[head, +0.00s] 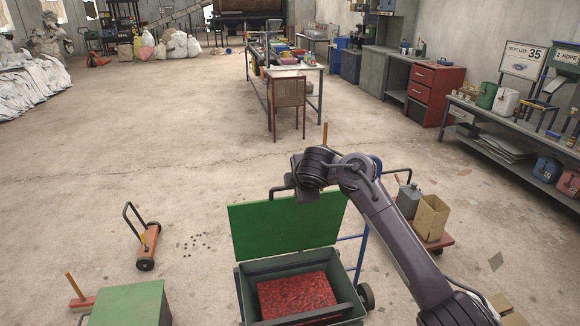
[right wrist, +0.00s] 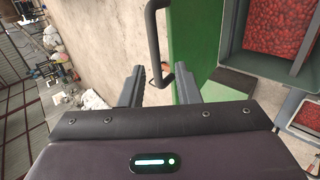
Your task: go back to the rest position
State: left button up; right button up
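My right arm comes in from the lower right in the head view. Its gripper end (head: 303,188) is above the top edge of a raised green lid (head: 285,228). In the right wrist view the two fingers of my right gripper (right wrist: 160,88) stand apart with nothing between them. A black bar handle (right wrist: 153,40) on the green lid (right wrist: 186,40) shows just beyond the fingertips, and I cannot tell how close it is. My left gripper is in neither view.
Under the open lid a green bin (head: 245,291) holds red contents (head: 297,295). A cart with a cardboard box (head: 432,218) and a grey can stands at the right. An orange wheeled tool (head: 148,241) stands at the left. Open floor lies beyond, before a workbench.

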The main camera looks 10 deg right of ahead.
jog(key=s+d+f+m+g, duration=0.2)
jog(key=s+f+m, duration=0.6)
jog(key=s+f, duration=0.8)
jog(key=s+d+f+m+g+h, duration=0.15)
jog(key=s+d+m, duration=0.3)
jog(key=s, duration=0.85)
jog(key=s+d+m+g, duration=0.2)
jog(key=s+d+m, duration=0.25)
jog(key=s, duration=0.75)
notch_tip(320, 180, down, 31)
jog(key=s+g+b, duration=0.1)
jog(key=s+g, duration=0.1)
jog(key=s+d+f+b, duration=0.1)
jog(key=s+d+f, duration=0.2)
jog(key=s+f, duration=1.7)
jog(key=shift+d+g, duration=0.15)
jog(key=shift+g, duration=0.3)
